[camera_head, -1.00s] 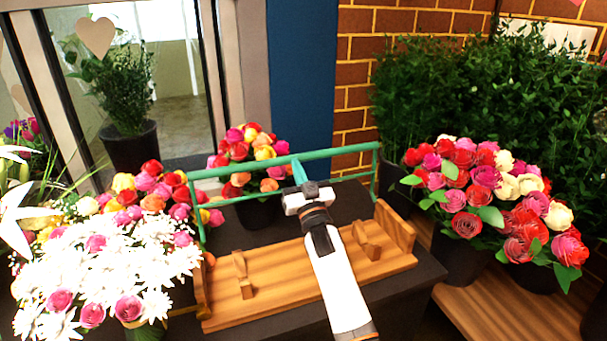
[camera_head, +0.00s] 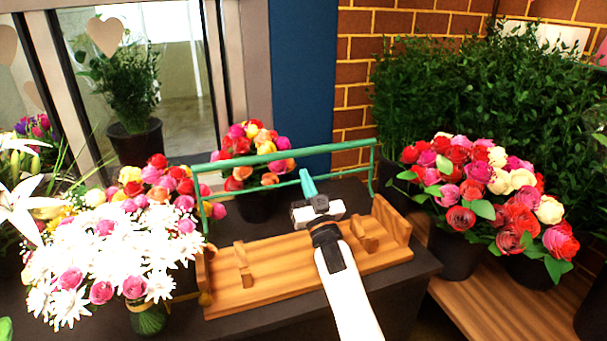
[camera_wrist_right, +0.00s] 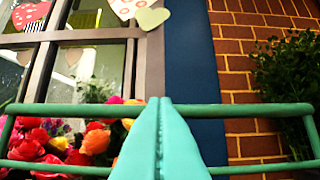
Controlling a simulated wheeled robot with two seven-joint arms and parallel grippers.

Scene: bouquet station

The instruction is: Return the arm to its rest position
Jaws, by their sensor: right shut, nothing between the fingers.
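My right gripper (camera_head: 308,184) shows in the head view above the wooden stand (camera_head: 262,279), in front of the green rail frame (camera_head: 250,160). Its teal fingers are together and hold nothing. In the right wrist view the shut fingers (camera_wrist_right: 160,135) point at the green rail (camera_wrist_right: 70,108), which runs behind them on both sides. Whether the fingers touch the rail cannot be told. My right arm comes in from the bottom of the head view. My left gripper is not in view.
White daisies with pink roses (camera_head: 105,262) stand at the left. Rose bouquets (camera_head: 465,185) in dark pots stand at the right. More roses (camera_head: 250,150) sit behind the rail. A brick wall (camera_head: 355,90) and a window frame close off the back.

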